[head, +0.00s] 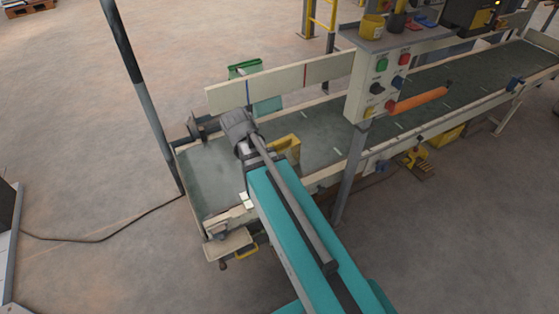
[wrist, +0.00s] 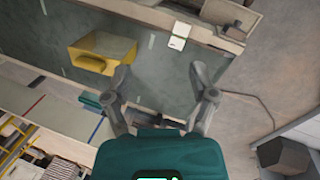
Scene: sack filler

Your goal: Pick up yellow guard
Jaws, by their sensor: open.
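The yellow guard (head: 288,146) sits on the grey-green conveyor belt (head: 205,172), partly hidden behind my arm in the head view. In the wrist view, the yellow guard (wrist: 88,61) is an open, box-like piece on the belt, up and to the left of my fingers. My gripper (wrist: 163,74) is open and empty, with its two fingers spread over the belt. The left finger is the nearer one to the guard, and a gap shows between them in the picture. The fingers are not clearly visible in the head view.
A white card (wrist: 179,35) lies near the belt's edge. A pale side rail (head: 285,82) runs along the far side of the belt. A control box (head: 378,80) on a post and an orange roller (head: 419,100) stand right of my arm. A dark pole (head: 140,80) rises at left.

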